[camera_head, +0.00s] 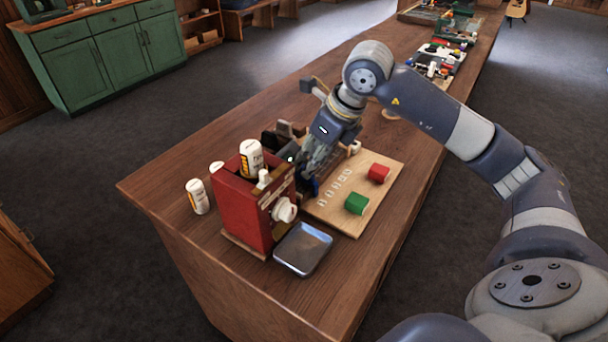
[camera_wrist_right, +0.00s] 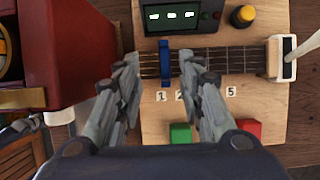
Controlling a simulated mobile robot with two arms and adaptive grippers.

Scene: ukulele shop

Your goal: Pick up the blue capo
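The blue capo (camera_wrist_right: 165,64) sits across a short fretted neck (camera_wrist_right: 225,60) on a light wooden board (camera_head: 343,222). In the right wrist view it stands upright in the picture between the fingers of my right gripper (camera_wrist_right: 160,70). The fingers are open, one on each side, with a visible gap to the capo. In the head view my right gripper (camera_head: 309,172) points down over the board's left part and largely hides the capo. My left gripper is not in view.
A red dispenser box (camera_head: 238,205) stands close left of my right gripper, with a white bottle (camera_head: 251,158) on top. A metal tray (camera_head: 303,248) lies in front. Green (camera_head: 356,203) and red (camera_head: 378,173) blocks sit on the board. A device with a display (camera_wrist_right: 180,18) is behind the neck.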

